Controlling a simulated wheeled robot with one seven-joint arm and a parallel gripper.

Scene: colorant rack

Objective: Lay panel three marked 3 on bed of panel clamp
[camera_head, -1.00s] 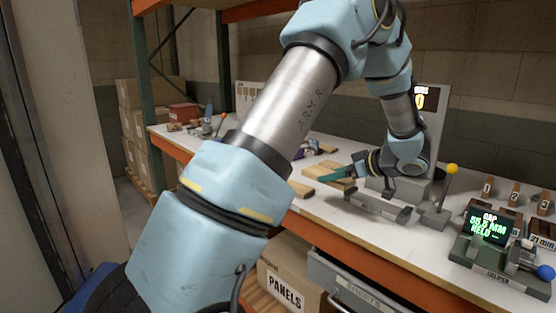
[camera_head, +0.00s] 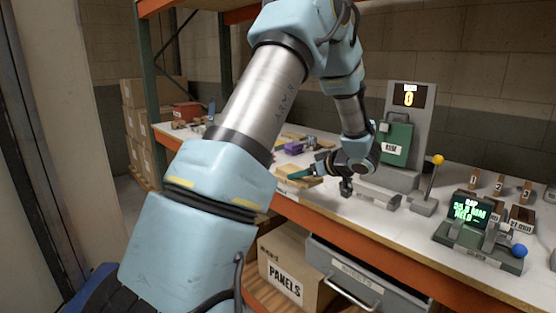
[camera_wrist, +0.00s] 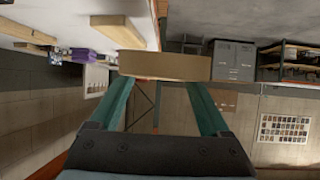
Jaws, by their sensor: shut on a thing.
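My gripper (camera_head: 303,173) is shut on a tan wooden panel, which spans its two teal fingertips in the wrist view (camera_wrist: 165,66). No mark can be read on the panel. In the head view the gripper is above the bench, near its front edge, left of the grey panel clamp. The clamp has a low bed (camera_head: 380,197), a lever with a yellow ball (camera_head: 438,160) and a tall back with a display reading 0 (camera_head: 411,95). A green plate (camera_head: 397,143) shows on its back. The held panel is apart from the bed.
A caliper stand (camera_head: 470,212) with a lit screen and blue ball is at right, near small numbered blocks (camera_head: 498,187). A pale board (camera_head: 284,190) lies by the front edge. A purple item (camera_head: 293,147) lies behind. Below are a PANELS box (camera_head: 285,270) and a grey drawer (camera_head: 355,283).

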